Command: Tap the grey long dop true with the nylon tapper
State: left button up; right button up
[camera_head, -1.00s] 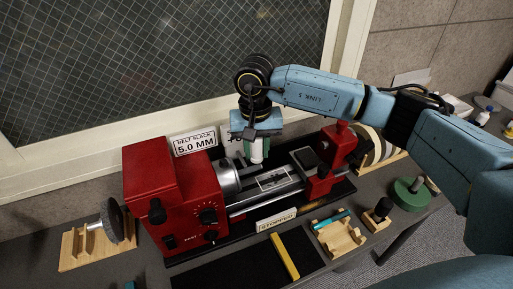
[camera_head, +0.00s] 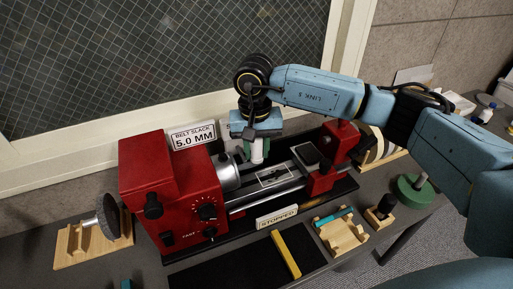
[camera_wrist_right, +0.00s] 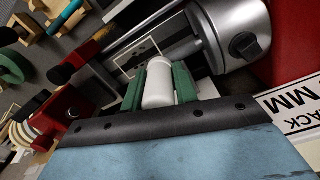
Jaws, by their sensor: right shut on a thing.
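My right gripper (camera_head: 258,146) hangs over the red lathe-like machine (camera_head: 160,180), between its chuck and tailstock. It is shut on a white cylinder, likely the nylon tapper (camera_head: 257,153); in the right wrist view the tapper (camera_wrist_right: 158,86) sits between two green finger pads. The silver chuck (camera_head: 228,173) is just left of the gripper in the head view; in the wrist view the chuck (camera_wrist_right: 232,38) is beyond the tapper, at upper right. My left gripper is not in view.
A sign reads "BELT SLACK 5.0 MM" (camera_head: 193,135); another reads "STOPPED" (camera_head: 277,217). The red tailstock (camera_head: 322,182) stands to the right. In front lie a black mat (camera_head: 225,270), a yellow bar (camera_head: 286,254) and a wooden holder (camera_head: 345,238). A window is behind.

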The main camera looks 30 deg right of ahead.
jog(key=shift+r+p, duration=0.35)
jog(key=shift+r, duration=0.6)
jog(key=shift+r+p, duration=1.05)
jog(key=shift+r, duration=1)
jog(key=s+a+n, duration=0.1)
jog(key=s+n, duration=0.1)
jog(key=s, duration=0.1)
jog(key=s+a+n, duration=0.1)
jog(key=s+n, duration=0.1)
jog(key=shift+s+a+f, duration=0.1)
jog(key=shift+a+f, duration=0.25)
jog(key=shift+f, duration=0.05)
